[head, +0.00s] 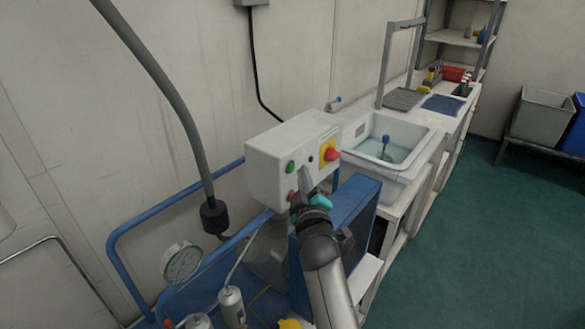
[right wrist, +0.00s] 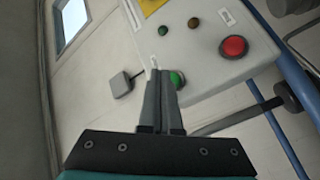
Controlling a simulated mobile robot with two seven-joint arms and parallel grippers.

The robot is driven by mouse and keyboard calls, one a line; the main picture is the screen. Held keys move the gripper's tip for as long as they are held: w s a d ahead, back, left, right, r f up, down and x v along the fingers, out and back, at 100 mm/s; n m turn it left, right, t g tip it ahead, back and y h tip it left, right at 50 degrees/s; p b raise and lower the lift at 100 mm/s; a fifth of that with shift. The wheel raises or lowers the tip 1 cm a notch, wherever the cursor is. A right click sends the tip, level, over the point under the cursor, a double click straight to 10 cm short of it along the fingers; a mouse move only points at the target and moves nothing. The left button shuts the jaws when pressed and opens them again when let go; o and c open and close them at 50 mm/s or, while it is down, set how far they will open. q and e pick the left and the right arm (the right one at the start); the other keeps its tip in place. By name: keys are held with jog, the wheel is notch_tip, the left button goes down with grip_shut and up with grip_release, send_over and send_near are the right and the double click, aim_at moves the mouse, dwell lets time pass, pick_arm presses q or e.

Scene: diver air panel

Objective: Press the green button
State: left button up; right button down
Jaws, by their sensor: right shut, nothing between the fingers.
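The green button (head: 290,167) is on the upper left of the front of a pale control box (head: 268,173) in the head view. It also shows in the right wrist view (right wrist: 178,79), just right of the fingertips and partly covered by a finger. My right gripper (head: 304,172) is shut and empty, with its fingers in front of the box face and to the right of the green button. In the right wrist view its shut fingers (right wrist: 159,72) reach up beside the button. I cannot tell whether they touch the box. My left gripper is not in view.
A red button (head: 291,195) sits below the green one. A red knob on a yellow plate (head: 330,153) and a small dark indicator (head: 310,157) are to the right. A blue frame (head: 170,207), pressure gauge (head: 181,262) and sink (head: 386,140) surround the box.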

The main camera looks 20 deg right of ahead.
jog(key=shift+w+a, duration=0.1)
jog(key=shift+w, duration=0.05)
jog(key=shift+w+a, duration=0.15)
jog(key=shift+w, duration=0.05)
dwell(0.3)
